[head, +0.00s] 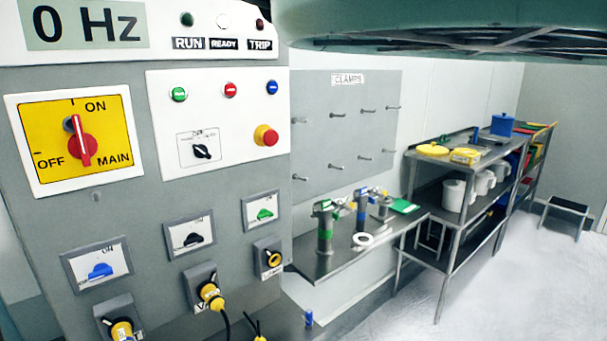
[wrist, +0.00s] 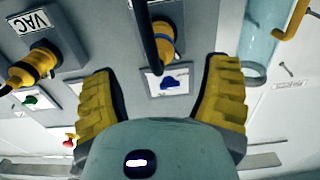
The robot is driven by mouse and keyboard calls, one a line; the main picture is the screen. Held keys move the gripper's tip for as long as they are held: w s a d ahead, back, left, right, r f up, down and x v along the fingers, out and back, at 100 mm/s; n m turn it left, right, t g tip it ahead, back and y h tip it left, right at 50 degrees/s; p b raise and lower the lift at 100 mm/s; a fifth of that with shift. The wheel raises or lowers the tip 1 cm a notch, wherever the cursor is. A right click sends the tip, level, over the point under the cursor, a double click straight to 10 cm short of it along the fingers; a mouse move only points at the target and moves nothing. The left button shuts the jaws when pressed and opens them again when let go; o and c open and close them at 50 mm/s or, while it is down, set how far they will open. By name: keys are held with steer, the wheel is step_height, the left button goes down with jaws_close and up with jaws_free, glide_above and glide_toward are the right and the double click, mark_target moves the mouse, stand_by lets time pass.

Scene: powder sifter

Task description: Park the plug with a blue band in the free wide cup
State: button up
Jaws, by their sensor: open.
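The plug with a blue band (wrist: 163,42) sits in a panel socket in the wrist view, its dark cable hanging across the picture's top. It has a yellow body, and a blue switch plate is beside the socket. In the head view, a yellow plug (head: 122,330) below the blue switch is cut by the bottom edge. My gripper (wrist: 160,75) is open, its yellow fingers apart on either side, short of the plug and holding nothing. It is not in the head view.
Another yellow plug (head: 210,294) with a black cable is in the VAC socket, left in the wrist view (wrist: 30,68). A clear tube (wrist: 263,35) stands right of my fingers. A bench (head: 335,262) and shelving (head: 450,215) stand beyond the panel.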

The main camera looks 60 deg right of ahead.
mark_target(124, 337)
steer(key=shift+d, duration=0.1)
stand_by(0.3)
steer(key=b+x, duration=0.1)
steer(key=x, duration=0.2)
steer(key=b+x, duration=0.2)
steer(key=x, duration=0.2)
steer(key=shift+w+f+b, duration=0.25)
steer(key=shift+b, duration=0.05)
steer(key=shift+w+d+r+b, duration=0.15)
steer(key=shift+w+b, duration=0.25)
steer(key=shift+w, duration=0.25)
steer(key=shift+b, duration=0.35)
stand_by(0.6)
steer(key=shift+c, duration=0.2)
jaws_close()
stand_by(0.3)
steer(key=shift+s+r, duration=0.1)
steer(key=shift+r, duration=0.05)
